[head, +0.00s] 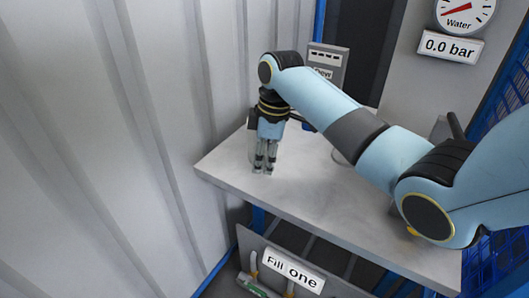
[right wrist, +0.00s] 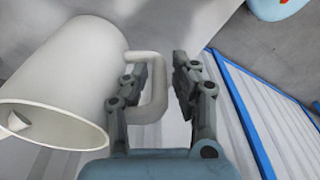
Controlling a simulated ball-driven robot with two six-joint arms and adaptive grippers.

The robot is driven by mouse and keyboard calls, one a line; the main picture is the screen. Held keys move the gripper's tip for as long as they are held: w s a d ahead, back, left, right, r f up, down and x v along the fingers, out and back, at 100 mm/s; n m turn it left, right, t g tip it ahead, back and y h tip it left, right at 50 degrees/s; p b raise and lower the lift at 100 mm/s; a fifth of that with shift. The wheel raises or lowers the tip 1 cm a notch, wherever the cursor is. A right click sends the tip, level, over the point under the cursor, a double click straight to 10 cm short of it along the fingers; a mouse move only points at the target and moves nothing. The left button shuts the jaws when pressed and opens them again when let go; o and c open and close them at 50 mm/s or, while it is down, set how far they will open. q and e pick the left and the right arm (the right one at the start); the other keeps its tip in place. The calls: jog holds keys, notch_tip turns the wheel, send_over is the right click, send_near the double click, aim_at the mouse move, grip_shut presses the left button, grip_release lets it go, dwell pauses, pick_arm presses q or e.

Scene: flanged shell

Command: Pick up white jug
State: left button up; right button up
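The white jug (right wrist: 65,85) fills the left of the right wrist view, its round open rim toward the lower left and its handle (right wrist: 157,88) toward the right. My right gripper (right wrist: 160,78) is open, with one finger at the inner side of the handle and the other apart from it on the outer side. In the head view my right gripper (head: 264,168) points down over the left part of the grey shelf (head: 310,195). There the jug is mostly hidden behind the gripper. My left gripper is not in view.
A ribbed pale wall (head: 110,150) stands close left of the shelf. A grey labelled box (head: 328,62) stands behind my right arm. A water gauge (head: 465,12) reads above a "0.0 bar" sign (head: 447,46). A "Fill one" label (head: 293,270) is below the shelf's front edge.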

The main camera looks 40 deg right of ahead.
jog(key=shift+r, duration=0.1)
grip_shut()
jog(key=shift+r, duration=0.1)
dwell(0.4)
